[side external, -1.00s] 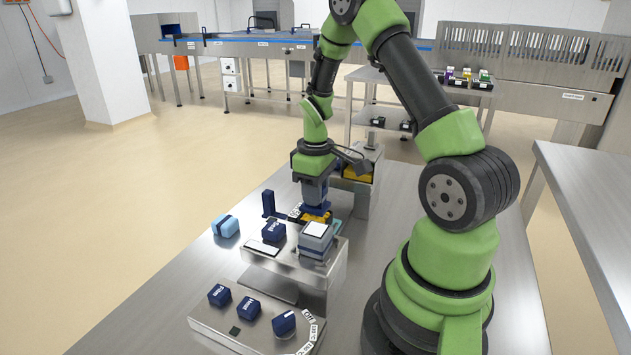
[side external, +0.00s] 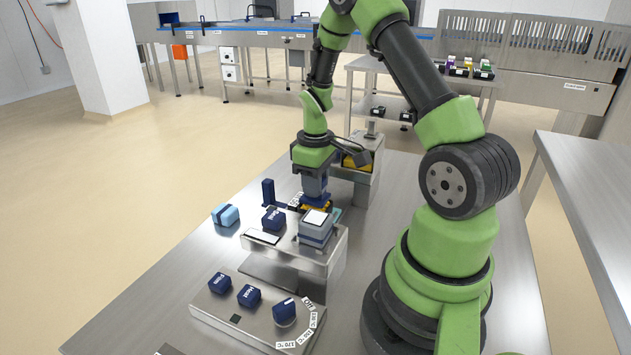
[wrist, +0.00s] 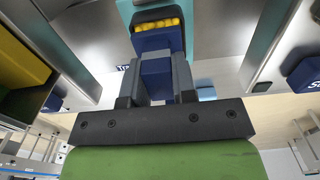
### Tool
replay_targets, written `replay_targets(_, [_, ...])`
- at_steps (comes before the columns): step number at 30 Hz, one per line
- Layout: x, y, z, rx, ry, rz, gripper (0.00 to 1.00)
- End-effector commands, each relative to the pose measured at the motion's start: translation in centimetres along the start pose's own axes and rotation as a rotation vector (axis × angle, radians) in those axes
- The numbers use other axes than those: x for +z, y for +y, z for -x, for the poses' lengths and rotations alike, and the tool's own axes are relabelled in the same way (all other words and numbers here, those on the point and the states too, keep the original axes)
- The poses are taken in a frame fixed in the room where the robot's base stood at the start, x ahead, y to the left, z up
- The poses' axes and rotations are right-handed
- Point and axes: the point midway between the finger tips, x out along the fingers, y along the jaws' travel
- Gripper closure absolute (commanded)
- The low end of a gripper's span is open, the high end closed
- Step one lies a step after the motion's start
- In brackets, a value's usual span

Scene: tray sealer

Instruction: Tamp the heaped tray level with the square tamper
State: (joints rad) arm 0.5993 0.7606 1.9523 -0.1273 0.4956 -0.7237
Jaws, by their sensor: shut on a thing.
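My gripper (side external: 316,188) is shut on the upright grip of the dark blue square tamper (side external: 316,199). In the wrist view the tamper (wrist: 157,75) stands between the two grey fingers, and its wider blue block shows beyond them. A black tray with yellow contents (wrist: 158,24) lies just past the block in that view. In the side view only a thin strip of yellow (side external: 316,208) shows under the tamper. The tamper covers part of the tray, so I cannot tell whether it touches the contents or how level they are.
A grey-blue stack with a white top (side external: 317,226) stands close in front of my gripper. A dark blue post (side external: 268,192) and a blue button block (side external: 274,219) are to the left. A yellow-filled bin (side external: 357,161) stands behind. A control panel (side external: 250,315) lies nearer the camera.

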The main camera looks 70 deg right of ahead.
Motion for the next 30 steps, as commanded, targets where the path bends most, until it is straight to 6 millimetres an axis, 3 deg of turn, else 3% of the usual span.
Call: replay_targets(30, [-0.01,0.0,-1.02,0.0,0.0,-0.001,1.0])
